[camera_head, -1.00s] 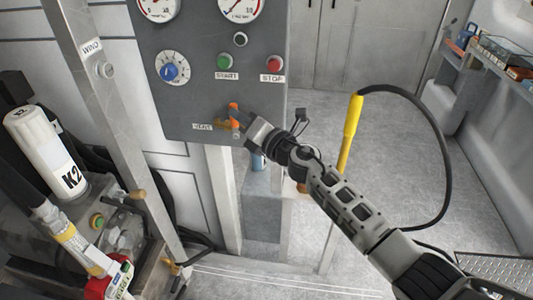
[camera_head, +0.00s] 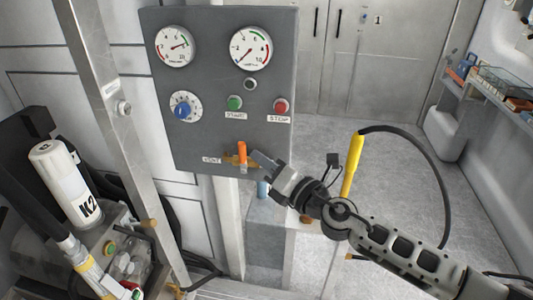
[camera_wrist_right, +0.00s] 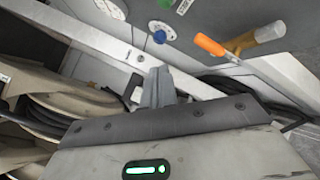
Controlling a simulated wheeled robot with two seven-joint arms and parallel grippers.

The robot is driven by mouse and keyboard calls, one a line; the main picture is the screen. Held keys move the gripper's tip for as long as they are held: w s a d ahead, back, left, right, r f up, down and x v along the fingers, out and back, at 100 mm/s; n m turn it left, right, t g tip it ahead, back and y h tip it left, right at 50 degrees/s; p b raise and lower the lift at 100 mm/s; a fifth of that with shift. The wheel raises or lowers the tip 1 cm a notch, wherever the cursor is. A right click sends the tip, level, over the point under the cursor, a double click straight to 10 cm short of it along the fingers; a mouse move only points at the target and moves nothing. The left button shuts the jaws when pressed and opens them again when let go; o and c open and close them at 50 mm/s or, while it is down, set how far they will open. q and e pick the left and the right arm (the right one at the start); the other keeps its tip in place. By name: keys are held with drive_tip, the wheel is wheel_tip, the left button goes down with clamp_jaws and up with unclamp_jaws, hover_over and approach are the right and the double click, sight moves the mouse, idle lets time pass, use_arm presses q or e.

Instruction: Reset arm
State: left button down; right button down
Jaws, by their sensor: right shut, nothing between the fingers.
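My right arm comes in from the lower right of the head view. Its gripper (camera_head: 262,163) is shut and empty, just right of the orange vent handle (camera_head: 242,152) at the bottom of the grey control panel (camera_head: 215,138). In the head view I cannot tell whether it touches the handle. In the right wrist view the closed fingers (camera_wrist_right: 160,84) point up at the middle, and the orange handle (camera_wrist_right: 209,44) on its brass valve is apart from them, to the upper right. My left gripper is not in view.
The panel carries two gauges (camera_head: 174,46), a blue knob (camera_head: 183,110), a green start button (camera_head: 235,103) and a red stop button (camera_head: 281,105). A white K2 canister (camera_head: 65,182) stands at left. A yellow handle with black cable (camera_head: 353,160) is behind my arm. Grey floor is open at right.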

drive_tip(key=s+d+f+m+g+h, duration=0.2)
drive_tip(key=s+d+f+m+h, duration=0.3)
drive_tip(key=s+f+m, duration=0.7)
drive_tip(key=s+d+f+m+g+h, duration=0.2)
drive_tip(key=s+d+f+m+h, duration=0.3)
drive_tip(key=m, duration=1.5)
drive_tip(key=s+d+f, duration=0.5)
drive_tip(key=s+f, duration=0.3)
drive_tip(key=f, duration=0.1)
drive_tip(key=shift+s+d+f, duration=0.15)
drive_tip(key=shift+s+f, duration=0.1)
drive_tip(key=shift+s, duration=0.05)
